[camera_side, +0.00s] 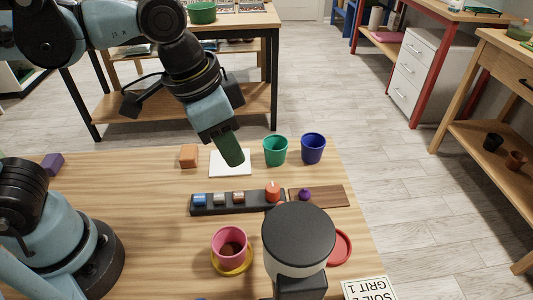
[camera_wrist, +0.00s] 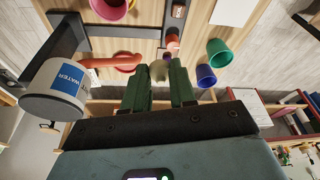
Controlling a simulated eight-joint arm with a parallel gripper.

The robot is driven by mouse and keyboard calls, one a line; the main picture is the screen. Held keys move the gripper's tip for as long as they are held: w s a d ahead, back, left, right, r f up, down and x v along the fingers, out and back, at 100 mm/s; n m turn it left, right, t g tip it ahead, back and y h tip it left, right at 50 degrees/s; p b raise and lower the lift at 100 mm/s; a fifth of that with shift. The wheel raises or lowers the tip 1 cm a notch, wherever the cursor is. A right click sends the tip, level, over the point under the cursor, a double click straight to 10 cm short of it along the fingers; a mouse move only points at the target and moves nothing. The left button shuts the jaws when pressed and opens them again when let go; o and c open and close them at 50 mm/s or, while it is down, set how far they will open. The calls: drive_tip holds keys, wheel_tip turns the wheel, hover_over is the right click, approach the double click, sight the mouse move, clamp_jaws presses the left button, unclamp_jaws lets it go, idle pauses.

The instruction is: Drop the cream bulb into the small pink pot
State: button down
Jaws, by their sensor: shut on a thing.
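The small pink pot (camera_side: 229,240) stands on a yellow saucer (camera_side: 235,268) near the front of the table, with brown inside; a pink pot also shows at the top of the wrist view (camera_wrist: 110,7). My gripper (camera_side: 234,160) has dark green fingers and points down over the white mat (camera_side: 230,168), behind the pink pot and well apart from it.
Green (camera_side: 275,150) and blue (camera_side: 313,148) pots stand at the back right. A dark rack (camera_side: 222,207) with small blocks and a red knob lies between gripper and pink pot. A purple bulb (camera_side: 305,194) sits beside it. A watering can (camera_side: 298,238) stands right of the pink pot.

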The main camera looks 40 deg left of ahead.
drive_tip(key=s+d+m, duration=0.3)
drive_tip(key=s+d, duration=0.3)
drive_tip(key=s, duration=0.1)
wheel_tip(320, 180, down, 6)
drive_tip(key=shift+w+f+g+h, duration=0.15)
drive_tip(key=shift+f+g+h, duration=0.05)
drive_tip(key=shift+g+h, duration=0.1)
drive_tip(key=shift+a, duration=0.1)
drive_tip(key=c, duration=0.8)
unclamp_jaws()
drive_tip(key=shift+c, duration=0.2)
drive_tip(key=v, duration=1.2)
